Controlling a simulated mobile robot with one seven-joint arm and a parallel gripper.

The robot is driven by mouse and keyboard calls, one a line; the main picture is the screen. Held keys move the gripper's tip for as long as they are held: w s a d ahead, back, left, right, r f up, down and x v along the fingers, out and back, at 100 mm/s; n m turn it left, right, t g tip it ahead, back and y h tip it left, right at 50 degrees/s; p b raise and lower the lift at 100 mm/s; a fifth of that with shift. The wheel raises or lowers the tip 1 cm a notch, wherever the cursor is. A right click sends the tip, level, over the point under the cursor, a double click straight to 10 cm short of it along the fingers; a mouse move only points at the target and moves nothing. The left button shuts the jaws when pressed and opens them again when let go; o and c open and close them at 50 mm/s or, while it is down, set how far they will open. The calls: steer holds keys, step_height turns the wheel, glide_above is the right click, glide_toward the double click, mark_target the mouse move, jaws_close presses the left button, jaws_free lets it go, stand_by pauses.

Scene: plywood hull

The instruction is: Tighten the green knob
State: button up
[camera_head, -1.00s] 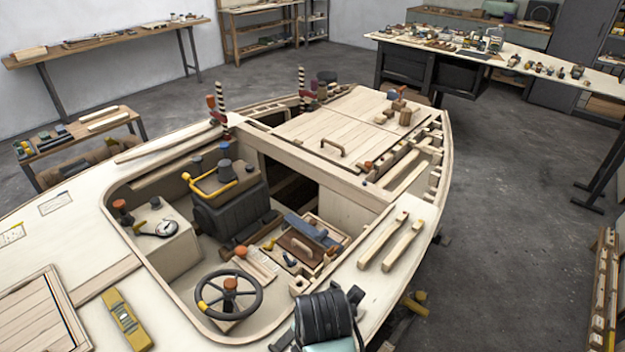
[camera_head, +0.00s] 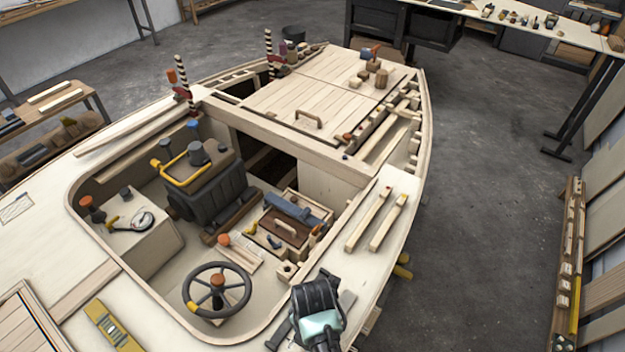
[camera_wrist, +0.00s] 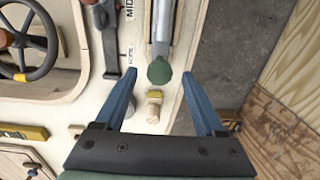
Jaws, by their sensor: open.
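The green knob (camera_wrist: 159,72) shows in the wrist view as a dark rounded cap at the near end of a grey metal rod (camera_wrist: 162,25). My gripper (camera_wrist: 159,76) is open, with one blue finger on each side of the knob and a visible gap on both sides. I cannot tell how far the knob lies below the fingertips. In the head view my dark wrist (camera_head: 318,300) is over the hull's near right edge. The knob cannot be made out there, and my fingers do not show.
A wooden peg (camera_wrist: 154,107) with a yellow top stands close below the knob, between my fingers. A dark strap or lever (camera_wrist: 108,40) and the steering wheel (camera_wrist: 38,70) lie to the left. A yellow level (camera_head: 113,326) rests on the deck. Open floor lies right of the hull.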

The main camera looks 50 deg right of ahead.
steer(key=shift+f, duration=1.45)
